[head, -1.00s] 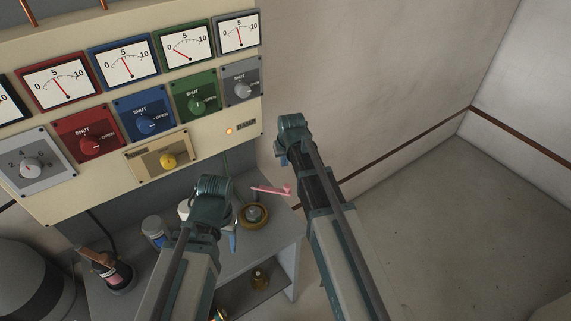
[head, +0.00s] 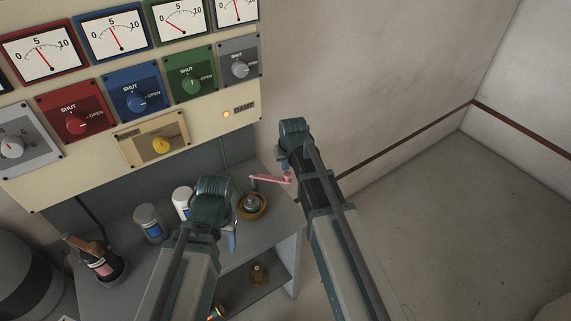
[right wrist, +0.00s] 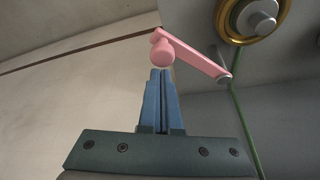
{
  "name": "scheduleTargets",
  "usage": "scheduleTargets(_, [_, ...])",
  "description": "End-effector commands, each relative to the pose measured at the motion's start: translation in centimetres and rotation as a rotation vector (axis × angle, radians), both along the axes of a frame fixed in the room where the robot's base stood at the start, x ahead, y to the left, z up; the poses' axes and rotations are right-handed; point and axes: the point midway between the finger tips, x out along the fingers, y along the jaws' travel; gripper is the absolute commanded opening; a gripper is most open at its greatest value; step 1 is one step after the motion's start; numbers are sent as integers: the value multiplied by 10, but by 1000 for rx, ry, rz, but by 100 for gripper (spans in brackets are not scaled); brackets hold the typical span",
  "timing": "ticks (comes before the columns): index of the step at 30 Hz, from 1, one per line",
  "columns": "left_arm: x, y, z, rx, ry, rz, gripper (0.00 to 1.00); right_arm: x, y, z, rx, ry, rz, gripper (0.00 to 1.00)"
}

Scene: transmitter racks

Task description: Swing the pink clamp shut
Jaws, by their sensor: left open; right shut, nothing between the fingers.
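The pink clamp (head: 271,180) is a thin bar with a round knob at its right end, beside a brass ring (head: 240,210) on the grey bench. In the right wrist view the clamp (right wrist: 197,58) runs from its knob at the left to a grey pivot near the brass ring (right wrist: 229,30). The bar points away from the ring. My right gripper (right wrist: 160,73) is shut and empty, its tips just below the clamp's knob; I cannot tell whether they touch.
A cream panel (head: 205,115) with dials and switches stands behind the bench. A shelf (head: 245,291) lies below. Wall and open floor (head: 450,230) are at the right.

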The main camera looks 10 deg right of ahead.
Motion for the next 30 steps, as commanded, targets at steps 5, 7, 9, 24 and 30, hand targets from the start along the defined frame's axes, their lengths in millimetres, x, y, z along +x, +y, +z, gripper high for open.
scheduleTargets(5, [0, 0, 0, 0, 0, 0, 60, -2, 1, 0, 0, 0, -13, 0])
scheduleTargets(7, [0, 0, 0, 0, 0, 0, 60, -4, 1, 0, 0, 0, -29, 0])
scheduleTargets(9, [0, 0, 0, 0, 0, 0, 60, -6, 2, 0, 1, 0, -46, 0])
scheduleTargets(24, [0, 0, 0, 0, 0, 0, 60, -18, 7, 0, -1, 1, -159, 0])
scheduleTargets(30, [0, 0, 0, 0, 0, 0, 60, -30, 14, 0, -1, 0, -295, 0])
